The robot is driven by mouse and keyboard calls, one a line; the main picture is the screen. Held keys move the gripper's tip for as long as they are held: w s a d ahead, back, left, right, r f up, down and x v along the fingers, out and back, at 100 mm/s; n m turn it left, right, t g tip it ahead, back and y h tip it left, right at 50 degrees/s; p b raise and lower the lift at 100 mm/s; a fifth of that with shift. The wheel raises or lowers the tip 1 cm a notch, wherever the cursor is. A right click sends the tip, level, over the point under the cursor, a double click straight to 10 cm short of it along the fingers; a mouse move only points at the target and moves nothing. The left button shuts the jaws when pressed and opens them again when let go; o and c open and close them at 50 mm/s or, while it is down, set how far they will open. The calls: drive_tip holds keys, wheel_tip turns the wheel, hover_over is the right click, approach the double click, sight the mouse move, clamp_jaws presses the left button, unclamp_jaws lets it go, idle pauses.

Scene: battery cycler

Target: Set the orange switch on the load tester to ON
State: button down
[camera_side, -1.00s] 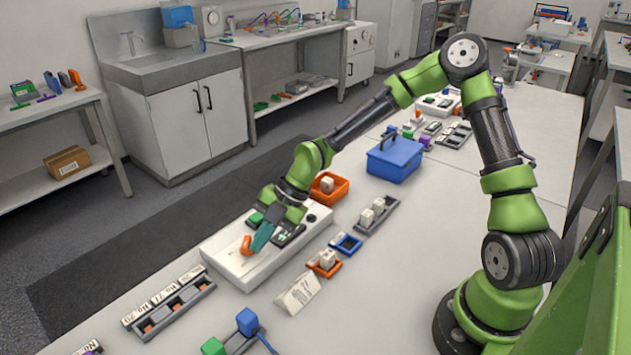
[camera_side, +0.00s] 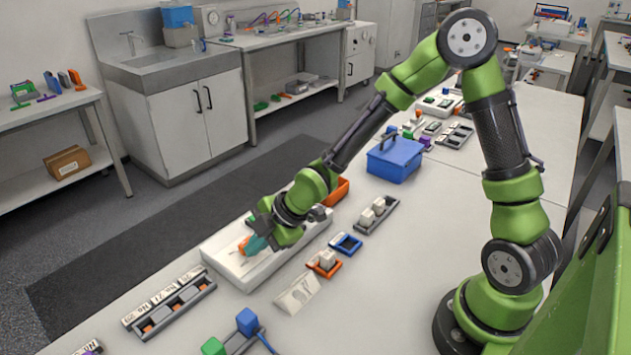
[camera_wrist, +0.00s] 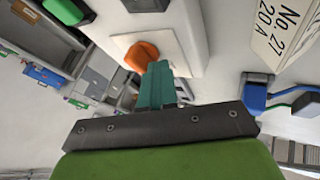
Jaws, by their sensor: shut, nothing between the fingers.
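The load tester is a white flat box (camera_side: 226,262) on the near bench, left of my arm. Its orange switch (camera_wrist: 141,56) shows in the wrist view on a pale plate, just beyond my fingertips. In the side view only a bit of the orange switch (camera_side: 243,244) shows beside my fingers. My gripper (camera_side: 252,243) has teal fingers, shut with nothing between them. In the wrist view the gripper tip (camera_wrist: 159,68) is at the switch's right edge; I cannot tell whether they touch. The ON marking is not readable.
A slotted tray with number cards (camera_side: 176,306) lies left of the tester. A folded white card (camera_side: 297,293), a small orange tray (camera_side: 324,268) and a blue tray (camera_side: 346,244) stand to its right. A blue box (camera_side: 395,160) is farther back. Bare bench lies at the front right.

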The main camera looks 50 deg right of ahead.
drive_tip(key=shift+a+m+t+h, duration=0.3)
drive_tip(key=shift+m+h, duration=0.15)
drive_tip(key=shift+m, duration=0.35)
drive_tip(key=shift+a+m+t+h, duration=0.25)
drive_tip(key=shift+m+h, duration=0.2)
drive_tip(key=shift+m, duration=0.35)
drive_tip(key=shift+w, duration=0.15)
drive_tip(key=shift+w+a, duration=0.1)
drive_tip(key=shift+a, duration=0.15)
idle(0.6)
drive_tip(key=shift+s+a, duration=0.5)
drive_tip(key=shift+a, duration=0.1)
drive_tip(key=v, duration=1.2)
idle(0.4)
